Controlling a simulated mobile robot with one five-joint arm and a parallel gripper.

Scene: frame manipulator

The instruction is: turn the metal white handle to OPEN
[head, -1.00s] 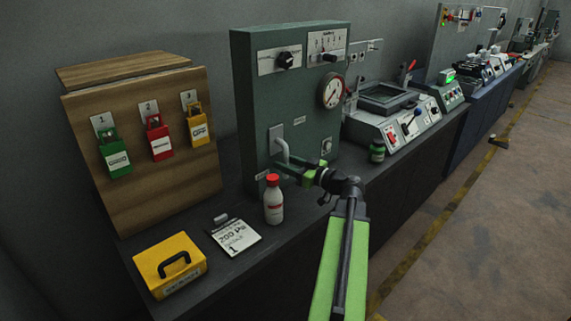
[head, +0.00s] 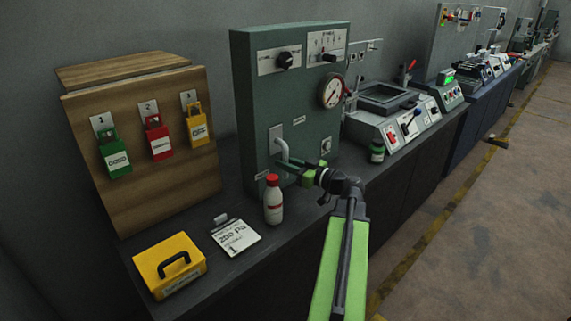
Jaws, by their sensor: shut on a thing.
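The white metal handle (head: 283,147) is on the lower left of the green panel (head: 262,105), on a pale backplate. It comes out of the plate and bends downward. My gripper (head: 286,165) is at the handle's lower end, with its green jaws shut on it. The jaws hide the handle's tip. I cannot read an OPEN mark near the handle.
A white bottle with a red cap (head: 273,203) stands just below my gripper, close to it. A card (head: 236,236) and a yellow box (head: 169,266) lie to the left. A wooden board (head: 150,185) holds padlocks.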

